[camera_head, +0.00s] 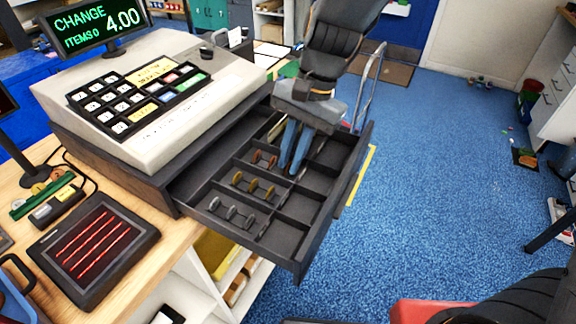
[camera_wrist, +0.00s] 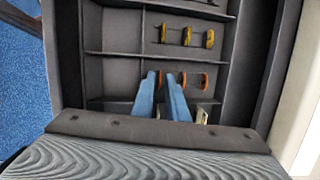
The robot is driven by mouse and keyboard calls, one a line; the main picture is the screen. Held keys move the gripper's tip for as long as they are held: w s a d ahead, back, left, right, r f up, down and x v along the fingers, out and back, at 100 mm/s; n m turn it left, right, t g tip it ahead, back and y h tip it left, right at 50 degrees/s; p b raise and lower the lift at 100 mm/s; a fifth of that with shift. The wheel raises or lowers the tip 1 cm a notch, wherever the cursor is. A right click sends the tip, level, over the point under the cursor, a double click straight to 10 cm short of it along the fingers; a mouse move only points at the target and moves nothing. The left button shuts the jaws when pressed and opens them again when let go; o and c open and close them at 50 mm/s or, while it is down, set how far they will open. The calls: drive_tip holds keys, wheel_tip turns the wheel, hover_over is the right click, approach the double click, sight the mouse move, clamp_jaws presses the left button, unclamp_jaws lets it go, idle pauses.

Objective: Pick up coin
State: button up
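The open cash drawer (camera_head: 300,262) holds coins standing on edge in rows. Copper coins (camera_head: 258,157) are in one compartment, gold coins (camera_head: 252,185) in the one in front of it, and silver coins (camera_head: 231,212) nearest. My gripper (camera_head: 290,170) points down into the drawer, its two blue fingers apart, just right of the visible copper coins. In the wrist view, my gripper (camera_wrist: 160,76) has its fingertips at the copper row. One copper coin (camera_wrist: 161,80) shows partly between the tips; another copper coin (camera_wrist: 205,80) stands to the right. Contact cannot be told.
The register (camera_head: 150,100) stands behind the drawer on the wooden counter (camera_head: 135,285). Its display (camera_head: 95,22) reads change 4.00. Dark dividers and drawer walls surround the fingers closely. A bill-like item (camera_head: 277,128) lies in a rear compartment. Blue floor (camera_head: 440,180) is open to the right.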

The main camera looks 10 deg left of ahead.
drive_tip(key=shift+c, duration=0.4)
clamp_jaws()
wheel_tip(320, 180, up, 10)
drive_tip(key=b, duration=0.1)
idle(0.3)
idle(0.6)
